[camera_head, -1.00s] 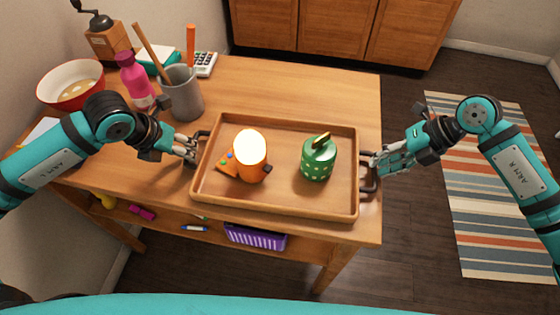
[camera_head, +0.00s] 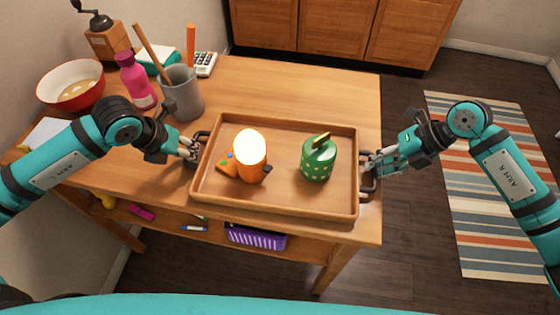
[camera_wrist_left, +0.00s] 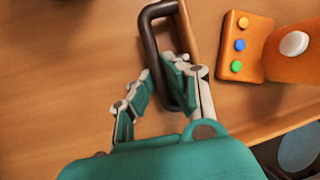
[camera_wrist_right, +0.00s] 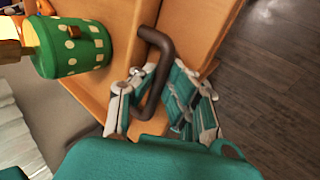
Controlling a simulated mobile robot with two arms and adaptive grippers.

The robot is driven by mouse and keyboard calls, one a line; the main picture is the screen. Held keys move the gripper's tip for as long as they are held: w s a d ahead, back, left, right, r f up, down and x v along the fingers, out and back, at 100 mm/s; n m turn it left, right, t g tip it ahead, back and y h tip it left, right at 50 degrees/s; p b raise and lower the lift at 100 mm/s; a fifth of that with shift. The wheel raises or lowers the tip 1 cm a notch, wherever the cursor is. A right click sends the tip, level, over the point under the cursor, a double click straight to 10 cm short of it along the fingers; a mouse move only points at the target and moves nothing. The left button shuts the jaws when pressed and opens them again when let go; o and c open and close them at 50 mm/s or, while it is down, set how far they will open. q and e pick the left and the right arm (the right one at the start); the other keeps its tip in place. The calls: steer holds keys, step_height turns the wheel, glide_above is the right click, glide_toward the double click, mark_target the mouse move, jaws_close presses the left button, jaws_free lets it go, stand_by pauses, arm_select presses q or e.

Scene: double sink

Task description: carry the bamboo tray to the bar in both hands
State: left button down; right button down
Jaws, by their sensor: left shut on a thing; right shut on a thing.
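The bamboo tray (camera_head: 290,205) lies on the wooden table near its front right edge. It carries an orange object with coloured buttons (camera_head: 250,160) and a green white-dotted container (camera_head: 318,160). My left gripper (camera_head: 192,150) is shut on the tray's dark left handle (camera_wrist_left: 152,48); its fingers close around the bar in the left wrist view (camera_wrist_left: 168,85). My right gripper (camera_head: 372,165) is shut on the tray's dark right handle (camera_wrist_right: 163,60), also seen in the right wrist view (camera_wrist_right: 150,95). Whether the tray touches the table cannot be told clearly.
Left of the tray on the table stand a grey mug (camera_head: 182,95), a pink bottle (camera_head: 135,80), a red-rimmed bowl (camera_head: 70,85) and a coffee grinder (camera_head: 103,35). A purple basket (camera_head: 255,238) is on the shelf below. A striped rug (camera_head: 490,190) lies on the floor at right.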

arm_select(q)
steer(key=shift+r, duration=0.15)
arm_select(e)
steer(key=shift+r, duration=0.1)
